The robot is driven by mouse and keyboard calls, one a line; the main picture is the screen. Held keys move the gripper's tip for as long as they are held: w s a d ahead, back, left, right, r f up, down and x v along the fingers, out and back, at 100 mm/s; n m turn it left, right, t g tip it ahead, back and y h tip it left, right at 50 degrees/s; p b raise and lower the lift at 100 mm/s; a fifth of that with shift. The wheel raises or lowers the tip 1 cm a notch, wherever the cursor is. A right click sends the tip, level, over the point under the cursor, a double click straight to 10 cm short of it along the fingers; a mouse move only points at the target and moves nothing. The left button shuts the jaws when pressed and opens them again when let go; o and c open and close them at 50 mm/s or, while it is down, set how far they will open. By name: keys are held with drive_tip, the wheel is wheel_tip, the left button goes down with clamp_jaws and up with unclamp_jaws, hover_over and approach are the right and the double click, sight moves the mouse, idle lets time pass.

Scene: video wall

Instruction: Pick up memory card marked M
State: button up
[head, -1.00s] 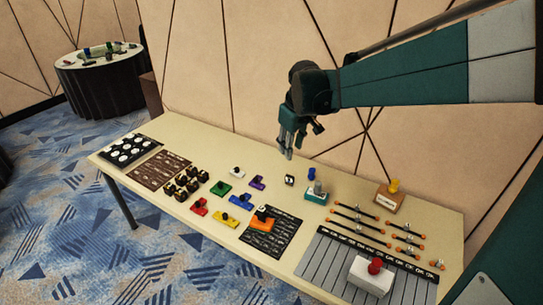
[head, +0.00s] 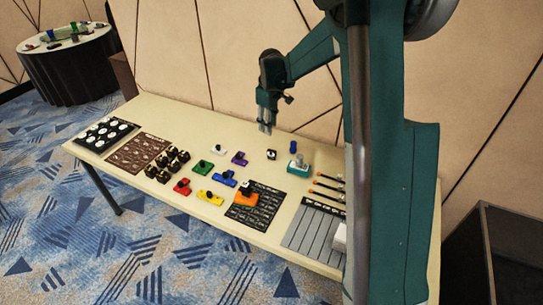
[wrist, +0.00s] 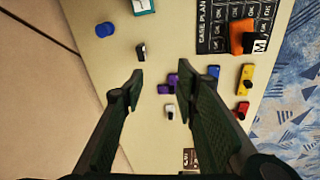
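A white label marked M (wrist: 260,46) shows in the wrist view at the upper right, beside an orange block (wrist: 238,36). In the head view the orange block (head: 244,199) lies on the dark printed board (head: 262,212), with a small black-and-white piece (head: 246,187) on it; its letter is too small to read there. My gripper (head: 265,130) hangs above the back of the table, fingers down, apart from the orange block.
The table (head: 250,165) holds coloured blocks with knobs, a dark cluster (head: 167,164), and a loose black-and-white piece (head: 271,155). A blue knob (head: 293,146) and teal block (head: 299,167) stand right of it. My arm hides the table's right end. A round table (head: 75,60) stands behind.

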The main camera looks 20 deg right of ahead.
drive_tip(key=n+g, duration=0.2)
hover_over(271, 151)
wheel_tip(271, 151, down, 16)
drive_tip(key=shift+r, duration=0.1)
drive_tip(key=shift+f, duration=1.4)
drive_tip(key=shift+d+f+b, duration=0.15)
drive_tip(key=shift+f+b, duration=0.2)
drive_tip(key=shift+f, duration=2.3)
drive_tip(key=c, duration=0.8)
